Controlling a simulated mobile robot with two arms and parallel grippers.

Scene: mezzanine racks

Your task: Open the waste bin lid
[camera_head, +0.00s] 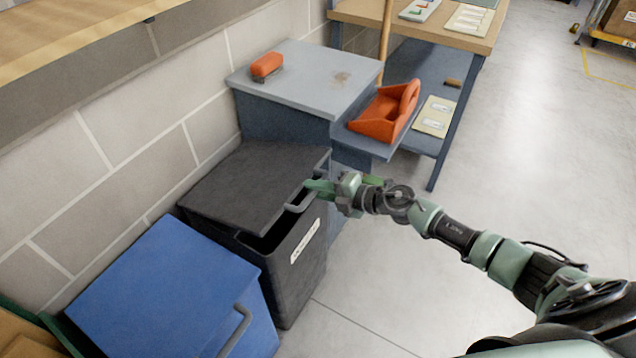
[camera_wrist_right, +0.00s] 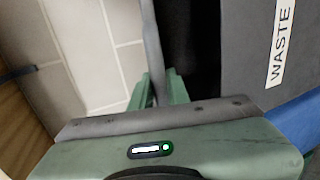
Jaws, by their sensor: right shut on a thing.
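The dark grey waste bin (camera_head: 290,270) stands against the block wall, with a white label on its front. Its lid (camera_head: 245,185) is tilted up a little at the front, and a dark gap shows between lid and bin body. A grey bar handle (camera_head: 302,200) sits at the lid's front edge. My right gripper (camera_head: 318,188) is at this handle and shut on it. In the right wrist view the handle bar (camera_wrist_right: 153,60) runs between the green fingers (camera_wrist_right: 158,92), and the label (camera_wrist_right: 281,45) reads WASTE. My left gripper is not in view.
A blue lidded bin (camera_head: 165,290) stands to the left of the waste bin. A grey cabinet (camera_head: 300,80) with an orange item on top stands behind it, with an orange dustpan-like tray (camera_head: 385,118) beside it. A wooden shelf (camera_head: 70,35) overhangs upper left. Floor at right is clear.

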